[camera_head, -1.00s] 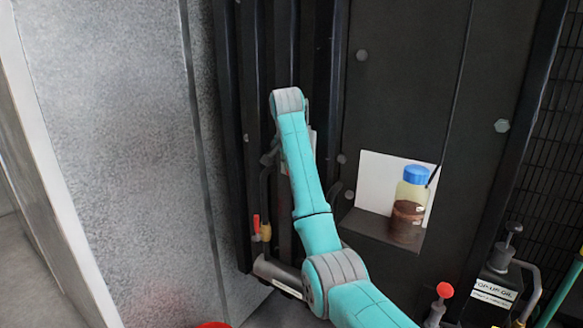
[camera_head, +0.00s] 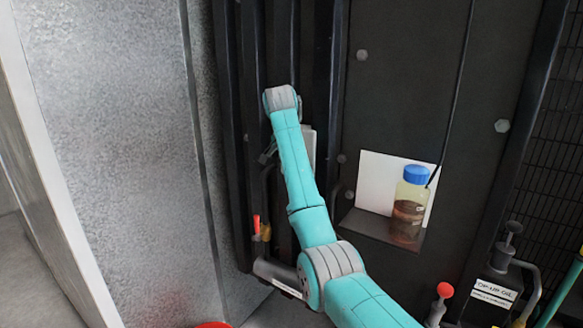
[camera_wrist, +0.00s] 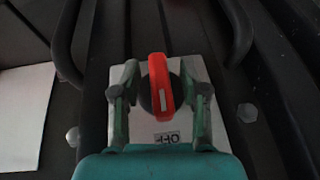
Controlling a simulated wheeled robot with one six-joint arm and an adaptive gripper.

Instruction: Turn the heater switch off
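The heater switch (camera_wrist: 161,85) shows in the wrist view as a red handle on a dark round base. My gripper (camera_wrist: 161,92) is open, with one finger on each side of the handle and a gap visible on both sides. I cannot tell how deep the fingers reach. In the head view the plate (camera_head: 308,143) peeks out behind my arm, and the switch is hidden.
Dark vertical ribs and bent pipes (camera_wrist: 236,30) flank the plate. A blue-capped bottle (camera_head: 409,205) stands in a recess to the right. A red-tipped lever (camera_head: 257,227) and a red-knobbed lever (camera_head: 443,292) are lower down. A grey metal panel (camera_head: 110,150) is at left.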

